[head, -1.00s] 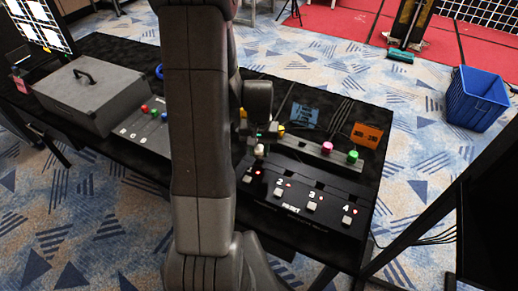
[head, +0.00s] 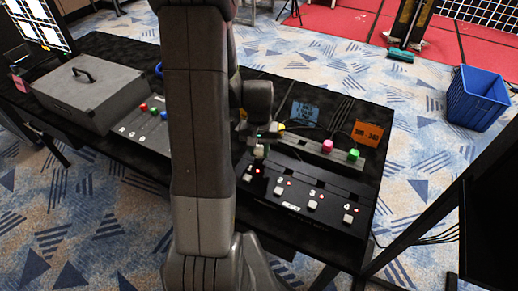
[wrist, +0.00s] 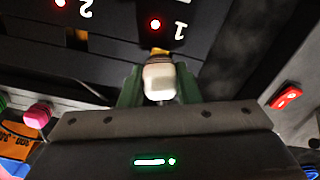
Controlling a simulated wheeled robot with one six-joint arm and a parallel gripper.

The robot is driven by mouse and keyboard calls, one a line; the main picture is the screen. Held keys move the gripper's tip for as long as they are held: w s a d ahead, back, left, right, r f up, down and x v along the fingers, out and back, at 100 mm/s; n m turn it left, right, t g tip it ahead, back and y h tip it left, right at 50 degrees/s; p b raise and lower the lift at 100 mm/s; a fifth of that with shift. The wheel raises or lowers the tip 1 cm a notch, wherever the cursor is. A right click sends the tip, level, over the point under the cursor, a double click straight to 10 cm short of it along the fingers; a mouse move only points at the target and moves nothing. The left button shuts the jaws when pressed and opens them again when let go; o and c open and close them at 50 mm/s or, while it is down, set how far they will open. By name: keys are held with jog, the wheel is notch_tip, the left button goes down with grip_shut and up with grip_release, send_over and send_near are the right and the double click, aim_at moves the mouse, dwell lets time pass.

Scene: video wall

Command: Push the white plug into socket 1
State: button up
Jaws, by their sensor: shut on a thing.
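The white plug (wrist: 160,82) is between the green fingers of my gripper (wrist: 158,78) in the wrist view, with its yellowish tip pointing at the black socket panel. It also shows in the head view (head: 259,152), just above the panel's left end. The panel (head: 325,183) carries several numbered positions. Socket 1 lies at the plug tip, below the printed 1 and a lit red light (wrist: 155,25) in the wrist view. The plug hides its opening, so I cannot tell whether the tip is in it. My gripper is shut on the plug.
A pink plug (head: 327,146) and a green plug (head: 353,154) stand in a rack behind the panel. An orange card (head: 367,135) and a blue card (head: 304,114) are behind them. A grey case (head: 90,92) is at left. A red switch (wrist: 286,96) shows at right in the wrist view.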

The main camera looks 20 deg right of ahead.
jog(key=shift+f+b, duration=0.75)
jog(key=shift+f, duration=0.2)
jog(key=o, duration=1.6)
jog(key=shift+r, duration=0.2)
jog(key=shift+r+p, duration=2.55)
jog(key=shift+r, duration=0.85)
jog(key=shift+f, duration=0.15)
notch_tip(320, 180, down, 7)
jog(key=b, duration=0.5)
jog(key=shift+r, duration=0.2)
